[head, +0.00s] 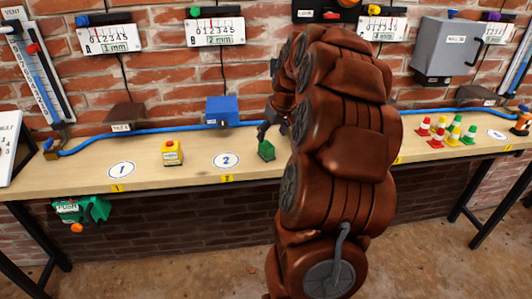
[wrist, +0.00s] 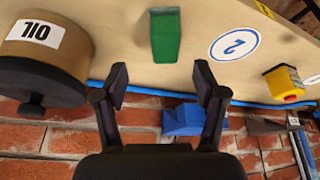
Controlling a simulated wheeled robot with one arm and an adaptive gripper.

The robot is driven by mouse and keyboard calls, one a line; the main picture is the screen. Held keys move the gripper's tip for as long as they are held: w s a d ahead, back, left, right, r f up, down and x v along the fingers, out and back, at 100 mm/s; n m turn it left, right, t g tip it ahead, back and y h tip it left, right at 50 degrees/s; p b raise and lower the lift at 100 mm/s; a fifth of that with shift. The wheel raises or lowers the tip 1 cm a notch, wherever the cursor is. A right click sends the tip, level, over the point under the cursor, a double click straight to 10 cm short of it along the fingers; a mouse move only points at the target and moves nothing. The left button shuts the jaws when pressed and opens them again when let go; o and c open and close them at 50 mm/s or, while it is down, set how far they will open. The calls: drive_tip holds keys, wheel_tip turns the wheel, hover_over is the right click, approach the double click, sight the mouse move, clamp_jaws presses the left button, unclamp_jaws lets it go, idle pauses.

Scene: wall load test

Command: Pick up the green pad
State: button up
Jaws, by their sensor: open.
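The green pad (head: 266,150) is a small green block on the wooden bench, right of the white number 2 disc (head: 226,161) in the head view. In the wrist view the green pad (wrist: 165,38) stands beyond the fingertips, about in line with the gap between them. My gripper (wrist: 162,84) is open, with nothing between its two dark fingers. In the head view my gripper (head: 271,128) shows partly beside my arm, just behind the pad. It looks apart from the pad.
A brown container marked OIL (wrist: 45,55) stands beside the gripper in the wrist view; my arm hides it in the head view. A blue block (head: 222,110) and blue hose (head: 85,143) run near the brick wall. A yellow box with red button (head: 172,153) stands farther left.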

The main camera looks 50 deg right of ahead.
sight(265, 142)
drive_tip(key=shift+a+p+x, duration=0.2)
drive_tip(key=shift+p+x, duration=0.2)
drive_tip(key=shift+x, duration=1.4)
drive_tip(key=shift+a+p+x, duration=0.15)
drive_tip(key=shift+p+x, duration=0.25)
drive_tip(key=shift+x, duration=1.4)
drive_tip(key=shift+s+f, duration=0.1)
clamp_jaws()
drive_tip(key=shift+r+b, duration=0.5)
drive_tip(key=shift+r, duration=1.3)
drive_tip(key=s+a+r+b, duration=0.1)
drive_tip(key=s+a+b, duration=0.1)
drive_tip(key=s+a, duration=0.7)
drive_tip(key=s, duration=0.3)
drive_tip(key=shift+s+a+r+b, duration=0.2)
drive_tip(key=shift+s+a+b, duration=0.15)
